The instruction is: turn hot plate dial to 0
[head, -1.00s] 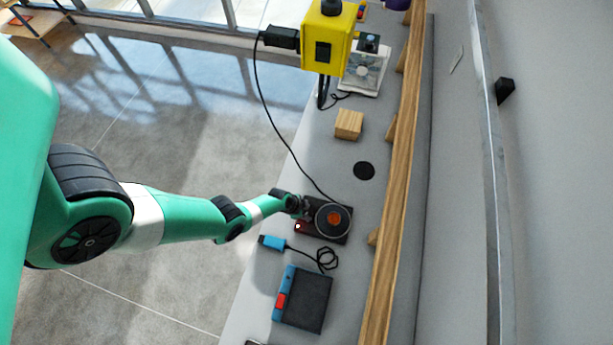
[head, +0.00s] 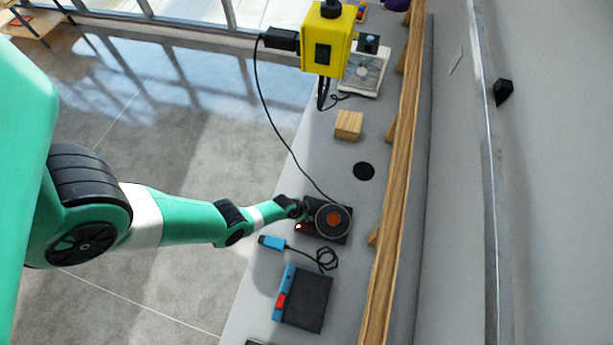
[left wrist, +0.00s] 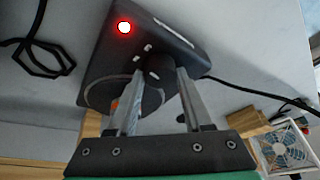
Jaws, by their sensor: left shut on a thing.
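The hot plate (head: 338,233) is a dark box with a round plate that has an orange centre in the head view. It sits on the grey bench. In the left wrist view the hot plate (left wrist: 110,55) shows a lit red light (left wrist: 124,27) and a dark dial (left wrist: 160,66) on its front. My left gripper (left wrist: 157,80) is shut on the dial, one finger on each side of it. In the head view my left gripper (head: 303,213) is at the left edge of the hot plate. The dial's marks cannot be read. My right gripper is not in view.
A black cable runs from the hot plate to a yellow box (head: 328,40). A wooden block (head: 348,125) and a black disc (head: 364,171) lie farther along the bench. A blue connector (head: 272,242) and a blue-black case (head: 304,300) lie nearer. A wooden rail (head: 398,170) runs along the right.

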